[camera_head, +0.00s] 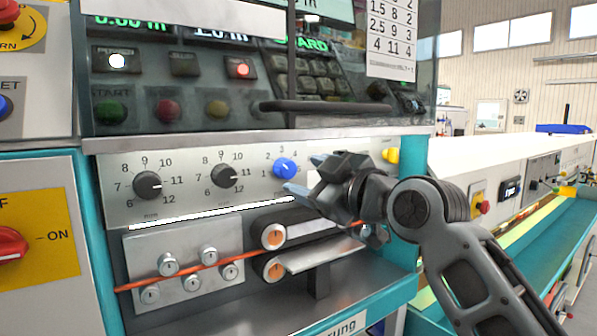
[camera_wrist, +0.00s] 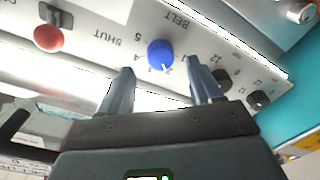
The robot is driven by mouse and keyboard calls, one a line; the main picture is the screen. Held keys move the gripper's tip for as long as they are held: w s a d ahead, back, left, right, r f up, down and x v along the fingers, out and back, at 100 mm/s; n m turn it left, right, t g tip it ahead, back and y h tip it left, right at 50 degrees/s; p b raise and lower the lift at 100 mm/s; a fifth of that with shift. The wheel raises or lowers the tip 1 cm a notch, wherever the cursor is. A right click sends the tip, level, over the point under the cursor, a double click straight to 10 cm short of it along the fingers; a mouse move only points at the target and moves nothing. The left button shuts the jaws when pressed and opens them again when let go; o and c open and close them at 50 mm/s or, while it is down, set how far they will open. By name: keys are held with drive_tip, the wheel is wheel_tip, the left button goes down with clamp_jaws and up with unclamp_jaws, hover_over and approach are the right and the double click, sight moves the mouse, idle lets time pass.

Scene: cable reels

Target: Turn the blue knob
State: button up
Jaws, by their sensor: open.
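The blue knob (camera_head: 285,167) sits on the white control panel (camera_head: 200,180), at the right of two black knobs, with numbers printed around it. In the wrist view the blue knob (camera_wrist: 160,54) lies just beyond and between my gripper's fingertips. My gripper (camera_head: 304,175) is open and comes in from the right, its fingertips close to the knob. In the wrist view the two fingers of my gripper (camera_wrist: 158,76) stand apart with nothing between them. I cannot tell whether either finger touches the knob.
Two black knobs (camera_head: 147,185) (camera_head: 223,175) are left of the blue one. A dark handle bar (camera_head: 340,107) juts out above the panel. Rollers (camera_head: 274,236) and an orange cable (camera_head: 190,268) run below. A red button (camera_wrist: 48,38) shows in the wrist view.

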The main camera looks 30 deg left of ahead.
sight(291, 171)
drive_tip(key=shift+x, duration=2.3)
drive_tip(key=c, duration=1)
